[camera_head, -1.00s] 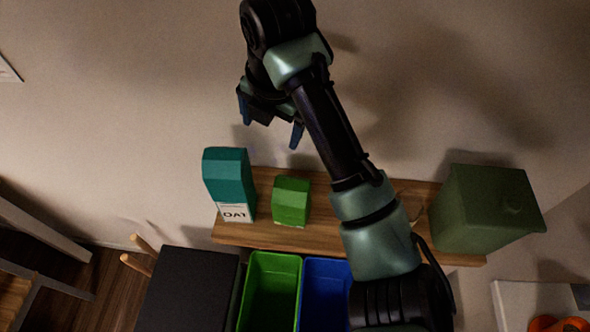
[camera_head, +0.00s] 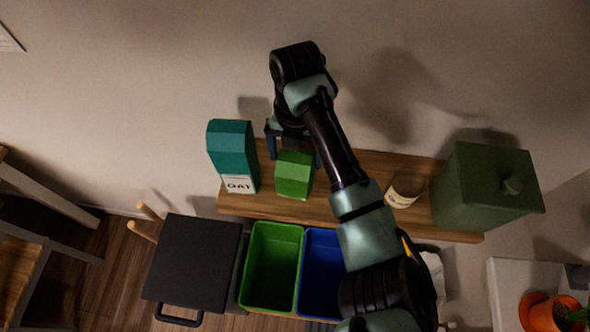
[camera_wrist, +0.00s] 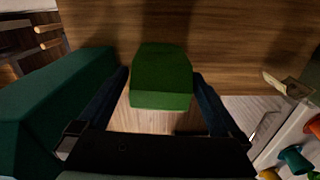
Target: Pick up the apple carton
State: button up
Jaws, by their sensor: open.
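A small green carton (camera_head: 294,176), which fits the apple carton, stands upright on the wooden shelf, right of the teal carton. No writing on it can be read. My gripper (camera_head: 294,157) is open at the carton's upper, wall-side part. In the wrist view the green carton (camera_wrist: 162,80) lies between the two spread fingers of my gripper (camera_wrist: 160,74). A small gap shows on each side, and the fingers are not closed on it. The gripper hides part of the carton's top in the head view.
A teal OAT carton (camera_head: 233,155) stands close on the left, near the left finger. A cup-like jar (camera_head: 404,188) and a big green canister (camera_head: 480,187) stand right on the wooden shelf (camera_head: 345,213). Green (camera_head: 271,265) and blue (camera_head: 320,272) bins are in front, below.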

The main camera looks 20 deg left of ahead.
aim_at(288, 192)
jog(key=shift+f+p, duration=0.45)
jog(key=shift+f, duration=1.5)
jog(key=c, duration=1.1)
